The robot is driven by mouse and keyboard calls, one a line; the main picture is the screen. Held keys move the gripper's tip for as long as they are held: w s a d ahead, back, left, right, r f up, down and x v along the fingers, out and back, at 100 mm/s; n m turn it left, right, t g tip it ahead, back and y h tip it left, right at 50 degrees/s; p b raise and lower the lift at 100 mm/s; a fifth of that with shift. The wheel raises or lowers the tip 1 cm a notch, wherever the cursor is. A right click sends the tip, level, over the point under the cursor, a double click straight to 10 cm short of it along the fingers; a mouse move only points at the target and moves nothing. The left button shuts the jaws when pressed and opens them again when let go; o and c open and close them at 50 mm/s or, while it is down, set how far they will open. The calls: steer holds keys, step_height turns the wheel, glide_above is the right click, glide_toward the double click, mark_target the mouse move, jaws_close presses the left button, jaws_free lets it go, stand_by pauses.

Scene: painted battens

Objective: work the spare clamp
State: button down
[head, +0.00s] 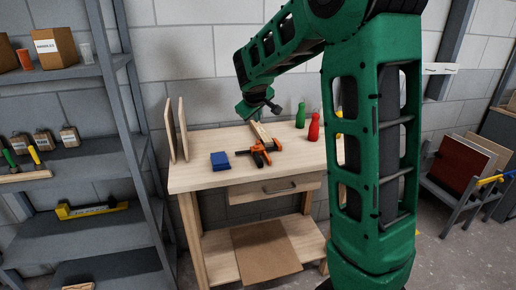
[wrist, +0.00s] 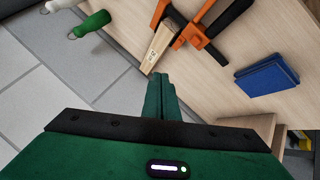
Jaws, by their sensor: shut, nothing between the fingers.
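Orange-and-black clamping gear (head: 260,153) lies on the wooden workbench (head: 200,178); it also shows in the wrist view (wrist: 196,36). I cannot tell whether it is one clamp or two, or which is the spare. A pale wooden batten (wrist: 158,46) lies beside it, with small dark marks on its end; it also shows in the head view (head: 260,131). My gripper (head: 254,119) is above the back of the bench, near the batten. In the wrist view its fingers (wrist: 163,82) are together and empty, pointing toward the batten's near end.
A blue block (head: 220,160) lies left of the clamping gear. A green bottle (head: 300,117) and a red bottle (head: 314,128) stand to its right. Two upright boards (head: 176,130) stand at the bench's left end. Grey shelving (head: 125,150) is further left.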

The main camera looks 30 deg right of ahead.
steer(key=shift+f, duration=0.15)
glide_above(256, 150)
steer(key=shift+d+f, duration=0.1)
steer(key=shift+f, duration=4.15)
steer(key=shift+f, duration=0.2)
steer(key=shift+f, duration=0.2)
steer(key=shift+f, duration=0.45)
steer(key=shift+r, duration=0.9)
